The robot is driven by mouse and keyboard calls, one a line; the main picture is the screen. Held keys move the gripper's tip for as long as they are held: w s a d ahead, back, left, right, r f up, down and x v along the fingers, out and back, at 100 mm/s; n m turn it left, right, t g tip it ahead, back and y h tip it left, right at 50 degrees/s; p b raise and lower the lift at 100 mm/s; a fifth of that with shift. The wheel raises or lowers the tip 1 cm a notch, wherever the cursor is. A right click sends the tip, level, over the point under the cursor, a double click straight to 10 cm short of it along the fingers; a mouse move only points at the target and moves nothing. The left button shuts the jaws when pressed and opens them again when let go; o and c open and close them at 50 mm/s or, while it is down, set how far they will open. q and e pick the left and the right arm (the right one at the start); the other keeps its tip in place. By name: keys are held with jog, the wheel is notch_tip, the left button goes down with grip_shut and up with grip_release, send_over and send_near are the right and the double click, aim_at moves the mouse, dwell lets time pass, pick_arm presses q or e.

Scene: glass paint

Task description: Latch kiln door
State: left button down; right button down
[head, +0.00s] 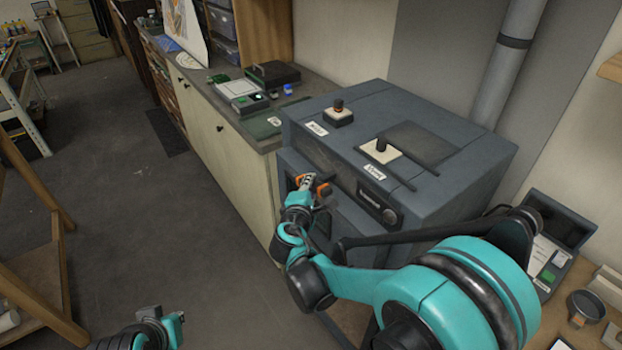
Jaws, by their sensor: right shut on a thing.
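The kiln (465,150) is a blue-grey box at the right of the counter. Its front, with a dark panel and round dial (389,216), faces the lower left. My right gripper (307,184) is at the upper front of the kiln, shut on what appears to be the door latch, beside small orange parts. The gripper and arm hide much of the door, so I cannot tell whether it is fully closed. My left gripper (166,318) is low at the bottom left, away from the kiln; its jaw opening is unclear.
A wooden rack (35,265) stands at left. The grey floor (130,215) between is clear.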

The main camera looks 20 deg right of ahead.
jog(key=n+g+p, duration=0.2)
jog(key=g, duration=0.1)
jog(key=shift+r+p, duration=0.2)
jog(key=shift+p, duration=0.15)
jog(key=n+g+p, duration=0.1)
jog(key=g, duration=0.1)
jog(key=shift+f+n+g+p, duration=0.1)
jog(key=shift+n+g+p, duration=0.2)
jog(key=shift+g+p, duration=0.1)
jog(key=shift+f+n+g+h+p, duration=0.1)
jog(key=shift+n+g+h+p, duration=0.45)
jog(key=shift+n+g, duration=0.85)
jog(key=shift+m+g, duration=0.3)
jog(key=shift+g, duration=0.2)
jog(key=c, duration=1.6)
grip_release()
jog(key=shift+c, duration=0.2)
jog(key=v, duration=1.2)
